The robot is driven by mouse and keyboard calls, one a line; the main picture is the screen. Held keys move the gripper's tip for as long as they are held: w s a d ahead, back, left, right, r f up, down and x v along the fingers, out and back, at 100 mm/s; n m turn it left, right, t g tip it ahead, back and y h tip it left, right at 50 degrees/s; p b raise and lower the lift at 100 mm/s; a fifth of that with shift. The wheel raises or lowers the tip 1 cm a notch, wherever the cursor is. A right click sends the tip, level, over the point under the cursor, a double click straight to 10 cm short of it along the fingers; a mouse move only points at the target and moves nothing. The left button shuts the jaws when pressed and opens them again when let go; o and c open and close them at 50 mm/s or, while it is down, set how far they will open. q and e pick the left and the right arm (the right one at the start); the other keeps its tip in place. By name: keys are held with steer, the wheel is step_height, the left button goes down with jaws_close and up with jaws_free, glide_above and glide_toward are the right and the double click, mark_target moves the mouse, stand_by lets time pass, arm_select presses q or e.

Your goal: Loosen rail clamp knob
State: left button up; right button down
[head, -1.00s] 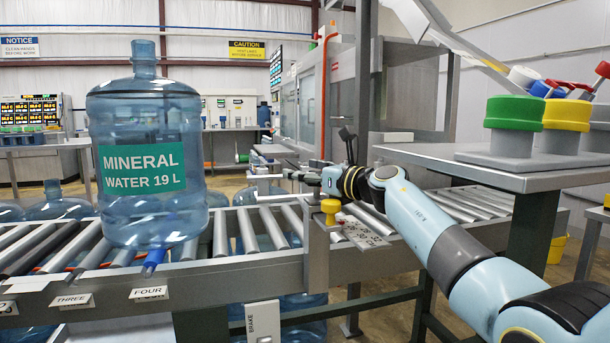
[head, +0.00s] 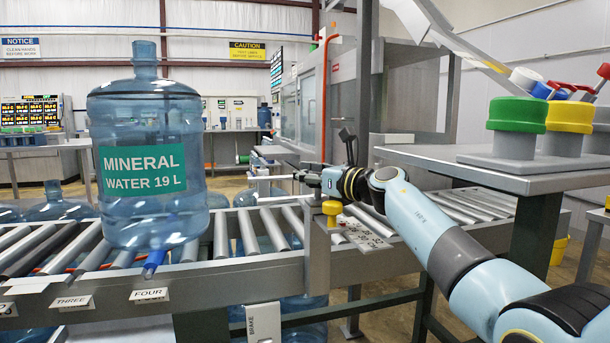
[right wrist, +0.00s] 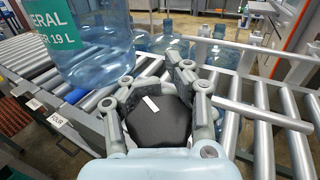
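My right gripper (head: 303,177) is at the far side of the roller conveyor, above the rollers near the guide rail. A yellow knob (head: 331,208) sits on the conveyor's near frame, below and in front of the gripper and apart from it. A dark faceted part with a white mark lies between the finger bases. I cannot make out a rail clamp knob at the fingertips. My left gripper is not in view.
A large blue water jug (head: 145,130) stands on the rollers at the left; it also shows in the right wrist view (right wrist: 85,45). A grey shelf (head: 440,157) with coloured-lidded containers (head: 517,118) stands at the right. Other jugs (right wrist: 212,50) are behind the conveyor.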

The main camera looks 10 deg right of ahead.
mark_target(317, 187)
steer(key=shift+f, duration=0.35)
